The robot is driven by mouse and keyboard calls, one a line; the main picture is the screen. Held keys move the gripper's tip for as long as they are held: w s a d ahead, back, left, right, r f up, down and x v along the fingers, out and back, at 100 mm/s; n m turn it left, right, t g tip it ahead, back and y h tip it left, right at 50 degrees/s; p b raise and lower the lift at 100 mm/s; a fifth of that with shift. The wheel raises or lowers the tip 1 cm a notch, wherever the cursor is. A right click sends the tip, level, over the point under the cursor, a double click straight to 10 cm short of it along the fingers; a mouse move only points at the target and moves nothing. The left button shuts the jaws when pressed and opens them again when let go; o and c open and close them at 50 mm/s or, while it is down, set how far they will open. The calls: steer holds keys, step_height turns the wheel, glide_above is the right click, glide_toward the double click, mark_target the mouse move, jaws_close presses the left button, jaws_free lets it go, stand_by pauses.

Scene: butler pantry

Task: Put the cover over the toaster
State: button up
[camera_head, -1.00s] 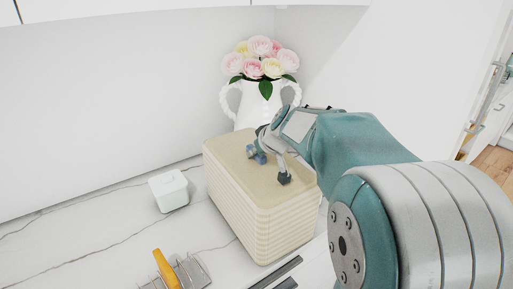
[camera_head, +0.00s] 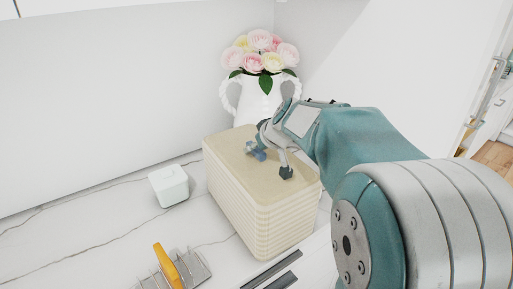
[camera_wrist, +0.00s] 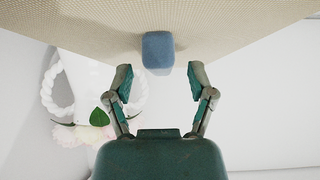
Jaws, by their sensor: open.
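A cream ribbed box-shaped cover (camera_head: 262,205) stands on the marble counter in the head view, with a flat tan top. A small blue knob (camera_head: 255,150) sits on its top; in the wrist view the knob (camera_wrist: 158,52) is ahead of the fingertips, centred between them. My gripper (camera_head: 270,163) is over the cover's top, its fingers apart on either side of the knob; the wrist view shows the gripper (camera_wrist: 158,80) open and empty. I see no toaster; whether it is under the cover cannot be told.
A white vase of pink and yellow flowers (camera_head: 262,98) stands close behind the cover. A small white lidded box (camera_head: 169,186) is to its left. A metal rack with a yellow piece (camera_head: 170,268) lies at the front left. Dark strips (camera_head: 272,270) lie in front.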

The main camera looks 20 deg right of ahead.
steer(key=v, duration=1.1)
steer(key=s+a+f+g, duration=0.1)
steer(key=s+a+f, duration=0.2)
steer(key=s, duration=0.3)
steer(key=s+a+f+m+g, duration=0.1)
steer(key=s+a+f, duration=0.3)
steer(key=s, duration=0.3)
steer(key=s+a+f+g+h, duration=0.1)
steer(key=s+a+f, duration=0.3)
steer(key=s, duration=0.3)
steer(key=shift+s+a+m, duration=0.2)
steer(key=shift+a+m, duration=0.1)
steer(key=shift+a, duration=0.2)
steer(key=shift+f, duration=0.1)
